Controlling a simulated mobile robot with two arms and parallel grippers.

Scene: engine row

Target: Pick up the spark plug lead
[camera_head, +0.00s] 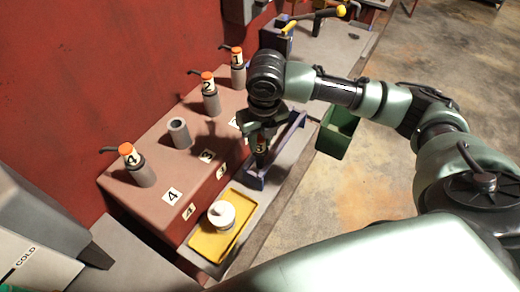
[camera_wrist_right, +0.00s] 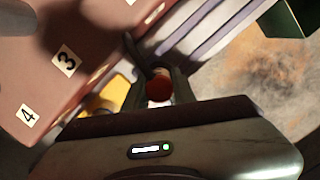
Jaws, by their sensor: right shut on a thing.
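My right gripper (camera_head: 258,132) is shut on a spark plug lead (camera_head: 261,146), a dark upright piece with a red-orange part. In the right wrist view its orange cap (camera_wrist_right: 158,88) sits between the two fingers. The lead is over or in the blue rack (camera_head: 254,182) beside the engine block; I cannot tell whether it touches it. A bare grey post (camera_head: 180,133) stands on the red-brown block (camera_head: 222,135). Leads 1 (camera_head: 237,56), 2 (camera_head: 208,82) and 4 (camera_head: 129,155) sit on the other posts. My left gripper is not in view.
A yellow tray (camera_head: 207,245) with a white round part (camera_head: 222,212) lies in front of the block. A green bin (camera_head: 336,132) is right of the rack. The floor to the right is clear.

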